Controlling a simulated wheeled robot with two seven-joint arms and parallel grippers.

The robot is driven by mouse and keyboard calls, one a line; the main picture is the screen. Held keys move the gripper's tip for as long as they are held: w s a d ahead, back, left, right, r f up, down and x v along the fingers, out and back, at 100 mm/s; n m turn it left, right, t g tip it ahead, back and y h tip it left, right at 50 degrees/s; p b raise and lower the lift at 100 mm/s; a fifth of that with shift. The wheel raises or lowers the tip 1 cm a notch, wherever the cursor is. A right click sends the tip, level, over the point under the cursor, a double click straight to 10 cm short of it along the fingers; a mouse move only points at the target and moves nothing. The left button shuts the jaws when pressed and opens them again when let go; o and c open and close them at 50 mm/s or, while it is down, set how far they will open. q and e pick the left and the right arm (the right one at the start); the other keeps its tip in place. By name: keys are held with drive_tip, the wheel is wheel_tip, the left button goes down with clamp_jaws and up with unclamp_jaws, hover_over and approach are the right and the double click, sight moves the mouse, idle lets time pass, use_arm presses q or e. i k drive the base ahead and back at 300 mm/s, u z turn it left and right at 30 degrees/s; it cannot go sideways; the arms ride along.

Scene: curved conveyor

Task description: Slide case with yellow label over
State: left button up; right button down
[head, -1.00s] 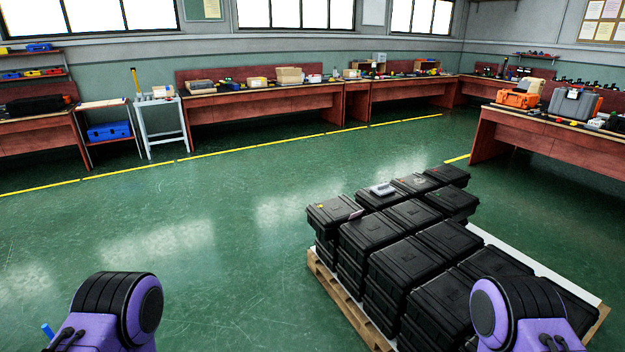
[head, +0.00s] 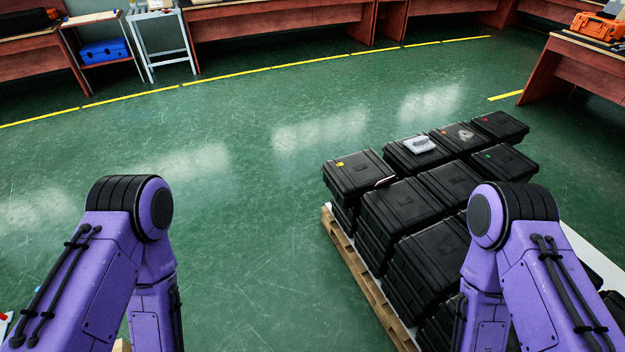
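Several black cases stand stacked in rows on a wooden pallet. The case with a small yellow label (head: 357,173) is at the pallet's far left corner, on top of another black case. Other far-row cases are one with a grey-white item on its lid (head: 405,161), one with a pale round mark (head: 457,145) and one with a small red mark (head: 503,127). A case with a green mark (head: 507,165) stands nearer on the right. My two purple arms show at lower left and lower right, but both grippers are out of view. My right arm hides part of the near cases.
The pallet's wooden edge (head: 364,274) faces the open green floor (head: 250,240) on its left. Workbenches line the back, with a blue box (head: 105,50) on a shelf. An orange case (head: 597,26) sits on the right bench.

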sight(348, 177)
drive_tip(key=u, duration=1.2)
drive_tip(key=i, duration=2.9)
drive_tip(key=z, duration=2.3)
